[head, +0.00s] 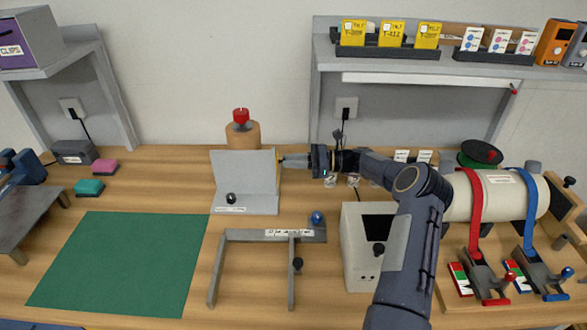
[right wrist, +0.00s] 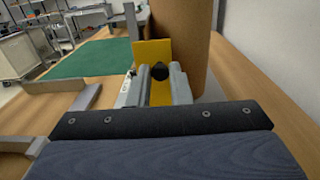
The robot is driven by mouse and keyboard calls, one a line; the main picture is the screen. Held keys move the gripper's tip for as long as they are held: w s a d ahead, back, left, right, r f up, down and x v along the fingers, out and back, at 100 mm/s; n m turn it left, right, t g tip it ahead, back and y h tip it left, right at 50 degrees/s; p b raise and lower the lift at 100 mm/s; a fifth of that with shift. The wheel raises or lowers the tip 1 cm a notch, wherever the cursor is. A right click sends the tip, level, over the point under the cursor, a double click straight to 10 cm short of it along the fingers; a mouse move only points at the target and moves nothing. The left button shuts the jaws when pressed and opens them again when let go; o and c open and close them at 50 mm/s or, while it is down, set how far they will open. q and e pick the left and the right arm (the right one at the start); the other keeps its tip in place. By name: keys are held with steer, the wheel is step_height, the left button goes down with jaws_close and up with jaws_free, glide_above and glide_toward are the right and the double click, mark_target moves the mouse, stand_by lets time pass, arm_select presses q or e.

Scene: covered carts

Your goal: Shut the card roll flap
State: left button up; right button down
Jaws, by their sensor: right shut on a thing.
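The card roll (head: 243,136) is a brown upright cylinder with a red knob (head: 240,116) on top; it stands behind a grey upright panel (head: 243,170). A yellow flap (head: 279,168) shows almost edge-on at the panel's right end, standing out at an angle to it. In the right wrist view the yellow flap (right wrist: 150,52) stands beside the brown roll (right wrist: 180,35), with a black knob (right wrist: 159,71) on its face. My right gripper (head: 285,161) comes from the right and its fingers are shut on that black knob. My left gripper is not in view.
A grey bracket frame (head: 228,236) with a blue knob (head: 317,217) stands in front. A pale box (head: 354,262) is under my right arm. A white roll with red and blue straps (head: 508,196) is at right. The green mat (head: 130,262) is clear.

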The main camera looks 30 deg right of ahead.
steer(key=c, duration=1.4)
jaws_free()
steer(key=shift+o, duration=0.2)
steer(key=b+v, duration=0.2)
steer(key=v, duration=0.6)
steer(key=shift+w, duration=0.1)
